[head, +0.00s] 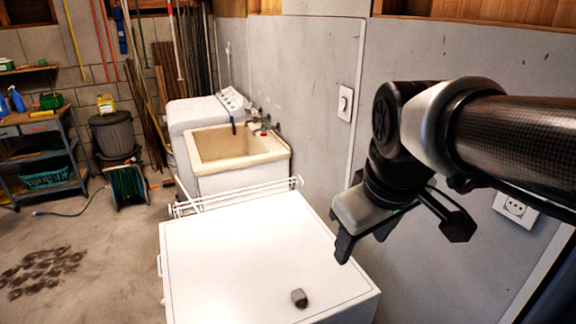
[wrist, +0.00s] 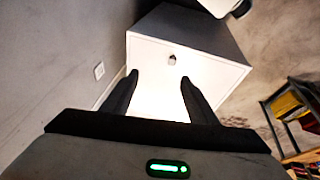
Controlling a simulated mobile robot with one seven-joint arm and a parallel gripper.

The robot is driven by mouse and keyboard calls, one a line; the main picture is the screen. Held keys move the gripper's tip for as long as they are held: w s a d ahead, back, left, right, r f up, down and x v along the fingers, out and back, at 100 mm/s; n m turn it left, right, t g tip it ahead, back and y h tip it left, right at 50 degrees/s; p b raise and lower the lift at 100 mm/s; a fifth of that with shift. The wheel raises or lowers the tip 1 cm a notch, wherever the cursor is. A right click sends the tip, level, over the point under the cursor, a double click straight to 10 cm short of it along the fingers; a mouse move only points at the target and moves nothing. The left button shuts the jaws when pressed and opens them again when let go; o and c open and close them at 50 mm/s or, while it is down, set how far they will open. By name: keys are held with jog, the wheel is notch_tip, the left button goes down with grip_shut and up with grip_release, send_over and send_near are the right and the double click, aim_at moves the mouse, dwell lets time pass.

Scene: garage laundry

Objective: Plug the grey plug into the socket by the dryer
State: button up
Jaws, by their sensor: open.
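A small dark grey plug (head: 299,298) lies on the white top of the dryer (head: 235,255), near its front edge. In the wrist view the plug (wrist: 172,59) shows beyond my fingertips and roughly between their lines, with no contact. My gripper (head: 400,238) is open and empty, above the dryer's right side near the wall. Its two dark fingers also show in the wrist view (wrist: 159,76). A white wall socket (head: 515,207) is on the grey wall at right, partly close behind my arm. A wall plate, apparently this socket, shows in the wrist view (wrist: 99,71).
A white wire rack (head: 236,196) stands behind the dryer, then a utility sink (head: 240,150) and a white washer (head: 195,112). Another wall plate (head: 345,103) is farther along the wall. A shelf (head: 45,150) stands at far left. The dryer top is otherwise clear.

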jog(key=w+a+f+n+g+b, duration=0.2)
jog(key=w+a+f+n+b, duration=0.1)
jog(key=w+f+n, duration=0.5)
jog(key=w+a+f+n+g+b, duration=0.2)
jog(key=w+a+f+n, duration=0.4)
jog(key=w+f+n, duration=0.3)
notch_tip(320, 180, down, 3)
jog(key=shift+w+r+b, duration=0.2)
jog(key=shift+w+b, duration=0.5)
jog(key=shift+w, duration=0.05)
jog(key=b, duration=0.1)
send_over(299, 294)
notch_tip(299, 294, down, 12)
jog(key=shift+w+a+f, duration=0.1)
jog(key=shift+a+f, duration=0.05)
jog(key=shift+f, duration=0.1)
notch_tip(299, 294, down, 5)
